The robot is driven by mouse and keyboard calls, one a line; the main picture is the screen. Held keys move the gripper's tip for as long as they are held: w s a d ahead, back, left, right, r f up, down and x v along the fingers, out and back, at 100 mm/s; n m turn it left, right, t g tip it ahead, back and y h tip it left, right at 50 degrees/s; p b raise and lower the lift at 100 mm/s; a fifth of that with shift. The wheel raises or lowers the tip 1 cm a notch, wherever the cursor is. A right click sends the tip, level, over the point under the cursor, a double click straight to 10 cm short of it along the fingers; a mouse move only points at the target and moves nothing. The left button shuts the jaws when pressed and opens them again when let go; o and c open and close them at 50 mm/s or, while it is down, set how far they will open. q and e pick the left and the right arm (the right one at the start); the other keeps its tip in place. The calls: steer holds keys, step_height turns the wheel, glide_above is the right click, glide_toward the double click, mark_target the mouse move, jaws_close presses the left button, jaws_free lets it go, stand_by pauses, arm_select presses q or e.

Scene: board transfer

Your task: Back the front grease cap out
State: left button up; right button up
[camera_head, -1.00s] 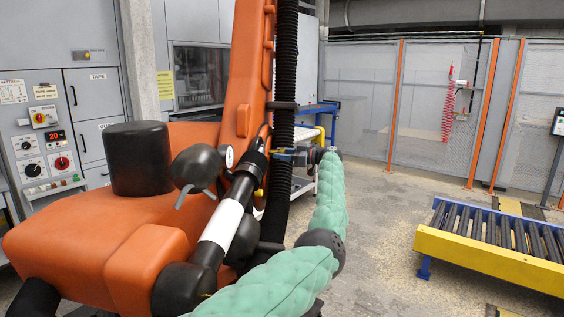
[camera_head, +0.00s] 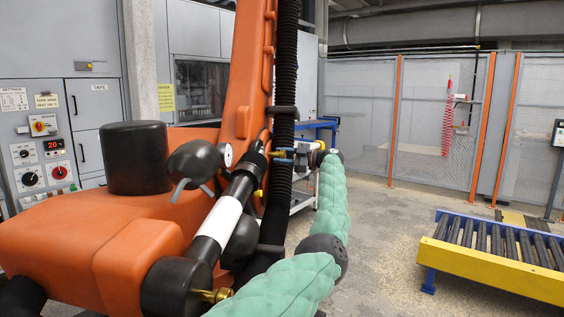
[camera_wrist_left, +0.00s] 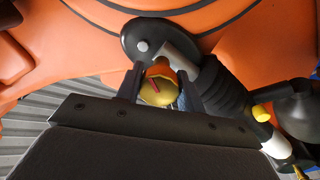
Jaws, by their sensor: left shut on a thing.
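A round brass-yellow grease cap (camera_wrist_left: 158,86) with a red line on its face sits between the two dark fingers of my left gripper (camera_wrist_left: 160,88) in the left wrist view. The fingers are shut on its sides. An orange collar and a grey metal part show just behind it. In the head view my left gripper (camera_head: 282,153) is small, at the end of my green padded arm, beside the orange machine arm (camera_head: 243,95). The cap's seat is mostly hidden. My right gripper is not in view.
A black and white cylinder (camera_head: 220,220) and a black ribbed hose (camera_head: 284,80) are close to my left gripper. A small yellow cap (camera_wrist_left: 262,112) is on the cylinder. A yellow-framed roller conveyor (camera_head: 490,270) stands at the right, with open floor before it.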

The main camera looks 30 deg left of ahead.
arm_select(q)
steer(key=shift+r+n+b, duration=0.15)
steer(key=shift+n+b, duration=0.45)
steer(key=shift+n, duration=0.1)
steer(key=shift+n+b, duration=0.3)
steer(key=n+b, duration=0.4)
steer(key=n, duration=0.2)
steer(key=shift+g, duration=0.3)
steer(key=n, duration=0.2)
steer(key=shift+n+b, duration=0.4)
steer(key=n, duration=0.2)
steer(key=shift+r+n+g, duration=0.1)
steer(key=shift+n+g, duration=0.2)
steer(key=shift+n, duration=0.1)
steer(key=n, duration=0.3)
steer(key=shift+b, duration=0.35)
steer(key=n, duration=0.3)
steer(key=shift+h, duration=0.4)
steer(key=shift+n, duration=1.4)
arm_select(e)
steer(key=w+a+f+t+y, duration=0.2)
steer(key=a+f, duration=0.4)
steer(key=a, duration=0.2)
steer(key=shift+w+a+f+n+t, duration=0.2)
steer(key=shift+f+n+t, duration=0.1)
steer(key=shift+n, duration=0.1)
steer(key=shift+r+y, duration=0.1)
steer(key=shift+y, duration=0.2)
